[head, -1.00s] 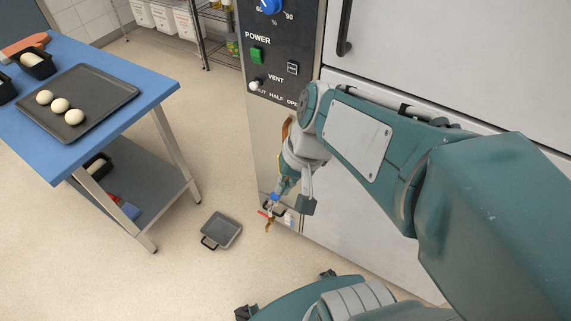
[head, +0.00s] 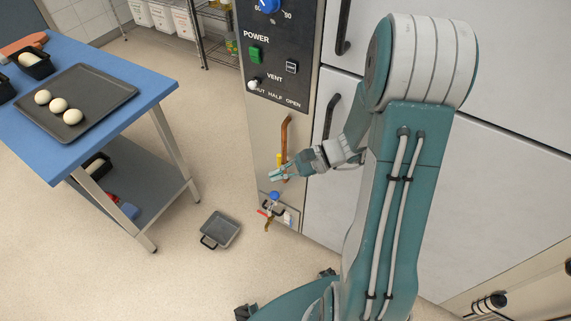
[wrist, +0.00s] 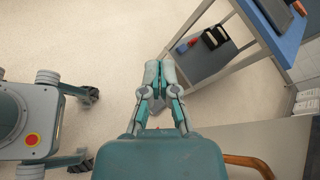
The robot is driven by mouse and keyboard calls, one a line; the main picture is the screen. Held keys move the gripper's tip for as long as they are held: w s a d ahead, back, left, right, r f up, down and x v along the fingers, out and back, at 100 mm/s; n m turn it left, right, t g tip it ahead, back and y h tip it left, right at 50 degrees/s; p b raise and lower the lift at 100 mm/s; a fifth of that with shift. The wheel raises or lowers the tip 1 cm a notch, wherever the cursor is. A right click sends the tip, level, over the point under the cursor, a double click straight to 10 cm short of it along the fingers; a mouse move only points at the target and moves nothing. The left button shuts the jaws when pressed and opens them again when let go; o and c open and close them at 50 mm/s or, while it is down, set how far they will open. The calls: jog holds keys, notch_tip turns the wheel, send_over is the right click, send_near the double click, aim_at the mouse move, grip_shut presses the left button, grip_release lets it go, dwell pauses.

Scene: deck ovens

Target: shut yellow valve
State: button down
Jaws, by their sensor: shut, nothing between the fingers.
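The yellow valve (head: 279,159) shows as a small upright yellow piece beside the copper pipe (head: 286,132) on the oven's lower front panel. Part of it is hidden behind my gripper. My gripper (head: 273,175) is just below and in front of this yellow piece, pointing left. I cannot tell whether it touches the valve. In the wrist view my gripper's fingers (wrist: 160,68) are together with nothing between them. The copper pipe also shows at the lower right of the wrist view (wrist: 250,160); the yellow valve cannot be made out there.
A blue knob (head: 274,196) and a red lever (head: 263,212) sit low on the panel. A grey pan (head: 220,230) lies on the floor. A blue table (head: 150,85) with a dough tray (head: 112,90) stands left. Oven door handles (head: 332,115) stick out at right.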

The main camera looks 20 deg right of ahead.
aim_at(280, 163)
jog(key=w+d+f+m+t+h, duration=0.1)
jog(key=d+f+m+t+h, duration=0.2)
jog(key=d+f+m+t, duration=0.3)
jog(key=w+d+f+m+t+h, duration=0.1)
jog(key=d+f+m+t+h, duration=0.1)
jog(key=d+f+m+t, duration=0.5)
notch_tip(280, 163, down, 6)
jog(key=d+m, duration=0.1)
jog(key=m, duration=0.2)
jog(key=shift+w+d+r+t+h, duration=0.15)
jog(key=shift+d+r+t+h, duration=0.15)
jog(key=shift+h, duration=0.1)
jog(key=shift+a, duration=0.1)
jog(key=x, duration=1.4)
